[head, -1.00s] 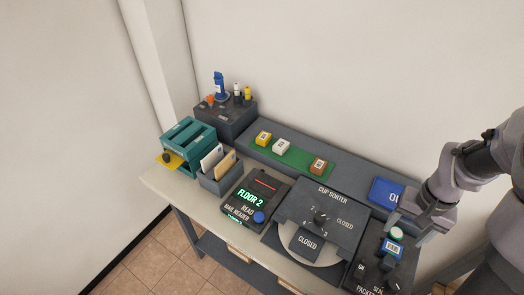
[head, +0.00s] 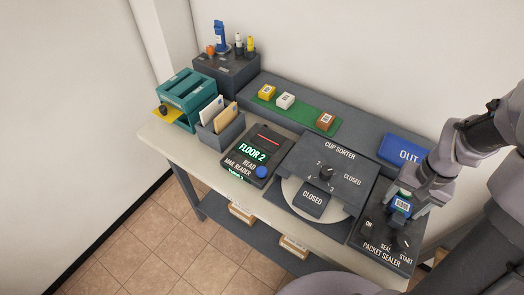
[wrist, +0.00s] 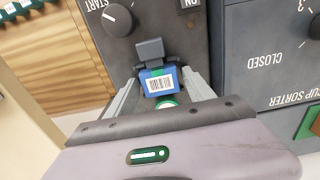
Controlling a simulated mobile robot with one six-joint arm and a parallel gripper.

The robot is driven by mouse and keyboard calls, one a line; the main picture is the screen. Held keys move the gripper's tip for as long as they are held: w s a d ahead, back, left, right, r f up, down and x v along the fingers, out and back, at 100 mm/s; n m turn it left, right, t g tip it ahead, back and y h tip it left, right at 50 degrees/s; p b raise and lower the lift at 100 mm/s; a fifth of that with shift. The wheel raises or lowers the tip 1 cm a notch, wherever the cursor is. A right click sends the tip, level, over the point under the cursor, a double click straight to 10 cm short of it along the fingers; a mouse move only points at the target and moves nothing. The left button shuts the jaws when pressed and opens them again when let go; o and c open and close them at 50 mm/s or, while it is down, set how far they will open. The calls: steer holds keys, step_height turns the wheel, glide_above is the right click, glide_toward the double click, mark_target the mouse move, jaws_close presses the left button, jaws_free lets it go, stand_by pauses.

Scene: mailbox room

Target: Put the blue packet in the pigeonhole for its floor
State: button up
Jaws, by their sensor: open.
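The blue packet (head: 401,205), with a white barcode label, is on the packet sealer (head: 378,247) at the right end of the bench. It also shows in the wrist view (wrist: 158,84), in front of a dark grey block. My gripper (head: 412,198) is low over the sealer at the packet. In the wrist view its two fingers are apart, one on each side of the packet; I cannot tell whether they touch it. The mail reader (head: 254,154) shows "FLOOR 2" in green. I cannot identify a floor pigeonhole in these views.
The cup sorter (head: 330,165), with a numbered dial and "CLOSED" plates, stands left of the sealer. A blue OUT tray (head: 404,150) is behind. Small coloured boxes lie on a green mat (head: 297,120). A teal rack (head: 189,92) stands at the left.

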steer(key=shift+c, duration=0.2)
steer(key=c, duration=1.2)
step_height(320, 180, up, 5)
steer(key=p, duration=0.4)
steer(key=shift+f, duration=0.15)
steer(key=shift+f, duration=0.1)
